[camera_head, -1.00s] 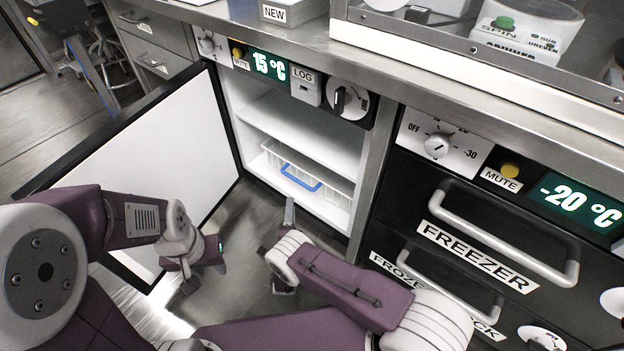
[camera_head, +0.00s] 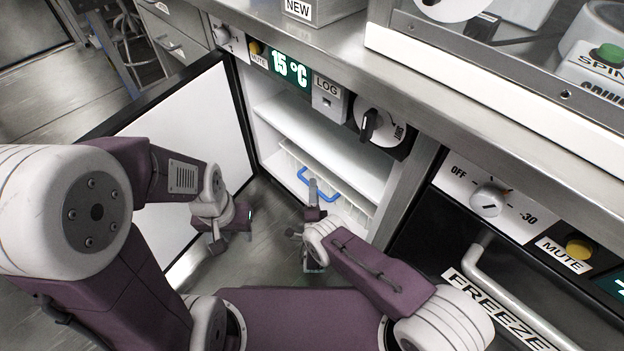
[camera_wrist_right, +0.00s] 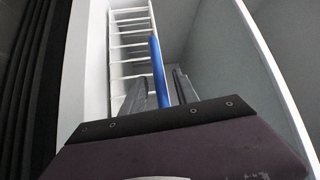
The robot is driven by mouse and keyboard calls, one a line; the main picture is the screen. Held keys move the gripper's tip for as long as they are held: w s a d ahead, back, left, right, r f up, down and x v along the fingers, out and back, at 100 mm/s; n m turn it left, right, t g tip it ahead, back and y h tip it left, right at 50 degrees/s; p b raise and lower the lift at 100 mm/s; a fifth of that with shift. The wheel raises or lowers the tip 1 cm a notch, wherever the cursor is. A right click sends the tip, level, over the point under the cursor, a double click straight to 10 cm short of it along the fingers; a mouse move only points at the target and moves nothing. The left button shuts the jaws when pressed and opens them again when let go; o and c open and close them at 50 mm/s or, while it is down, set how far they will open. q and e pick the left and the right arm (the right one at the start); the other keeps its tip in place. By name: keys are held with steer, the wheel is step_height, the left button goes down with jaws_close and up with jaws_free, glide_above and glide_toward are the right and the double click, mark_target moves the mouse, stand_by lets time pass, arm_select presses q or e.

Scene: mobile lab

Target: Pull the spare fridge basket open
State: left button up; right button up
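The spare fridge basket (camera_head: 352,212) is a white wire basket low inside the open fridge, with a blue handle (camera_head: 328,194) on its front. My right gripper (camera_head: 304,212) is at the handle. In the right wrist view, the blue handle (camera_wrist_right: 158,72) lies between the two fingers of my right gripper (camera_wrist_right: 158,90). The fingers look apart, with narrow gaps beside the handle. Part of the handle and basket front is hidden behind the gripper in the head view. My left gripper (camera_head: 232,232) looks open and empty, in front of the fridge door (camera_head: 190,130).
The fridge door stands wide open to the left. A white shelf (camera_head: 310,122) is above the basket. The freezer handle (camera_head: 480,270) sticks out at the right. The counter edge (camera_head: 400,70) overhangs the fridge. Floor (camera_head: 270,220) is clear before the fridge.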

steer(key=shift+w, duration=0.3)
jaws_close()
stand_by(1.2)
